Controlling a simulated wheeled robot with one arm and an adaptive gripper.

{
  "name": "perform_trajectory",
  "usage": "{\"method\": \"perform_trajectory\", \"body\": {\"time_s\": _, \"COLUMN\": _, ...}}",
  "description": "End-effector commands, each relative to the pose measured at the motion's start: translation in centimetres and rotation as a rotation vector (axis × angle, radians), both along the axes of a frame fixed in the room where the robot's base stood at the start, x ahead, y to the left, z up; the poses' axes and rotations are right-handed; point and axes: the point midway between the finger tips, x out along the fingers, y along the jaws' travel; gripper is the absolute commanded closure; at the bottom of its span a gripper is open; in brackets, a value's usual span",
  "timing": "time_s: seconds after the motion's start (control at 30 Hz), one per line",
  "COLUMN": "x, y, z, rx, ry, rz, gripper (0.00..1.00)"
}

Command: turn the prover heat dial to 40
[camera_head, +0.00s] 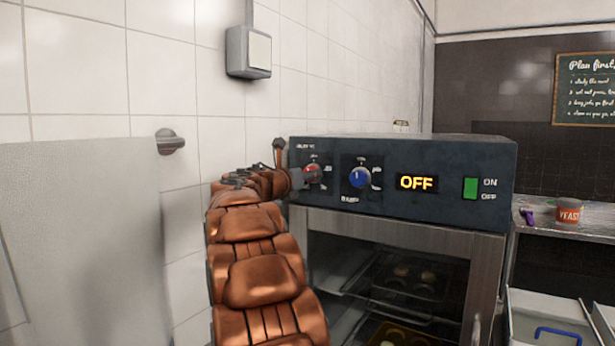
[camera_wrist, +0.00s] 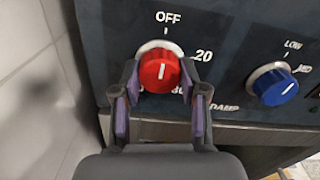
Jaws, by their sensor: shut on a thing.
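The red heat dial (camera_wrist: 158,72) is on the dark control panel of the prover (camera_head: 430,212). It also shows at the panel's left in the head view (camera_head: 314,172). Its white mark points up to the OFF label, with 20 to its right and other numbers below partly hidden. My gripper (camera_wrist: 160,88) is shut on the red dial, one purple-padded finger on each side. In the head view my gripper (camera_head: 298,178) reaches the panel from the left. The display (camera_head: 416,183) reads OFF.
A blue dial (camera_head: 359,178) sits just right of the red one. A green switch (camera_head: 471,188) marked ON and OFF is further right. A tiled wall (camera_head: 80,70) is close on the left. Trays show inside the prover below. A yeast tin (camera_head: 569,212) stands on the right-hand counter.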

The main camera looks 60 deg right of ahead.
Motion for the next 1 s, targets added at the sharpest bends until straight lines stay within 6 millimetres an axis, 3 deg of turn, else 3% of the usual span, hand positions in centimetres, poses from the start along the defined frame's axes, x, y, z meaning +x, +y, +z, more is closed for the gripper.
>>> {"method": "perform_trajectory", "body": {"time_s": 0.47, "x": -0.04, "y": -0.03, "z": -0.23, "rx": 0.005, "ry": -0.106, "rz": -0.001, "gripper": 0.92}}
{"method": "perform_trajectory", "body": {"time_s": 1.0, "x": -0.06, "y": -0.03, "z": -0.36, "rx": 0.024, "ry": -0.586, "rz": -0.001, "gripper": 0.92}}
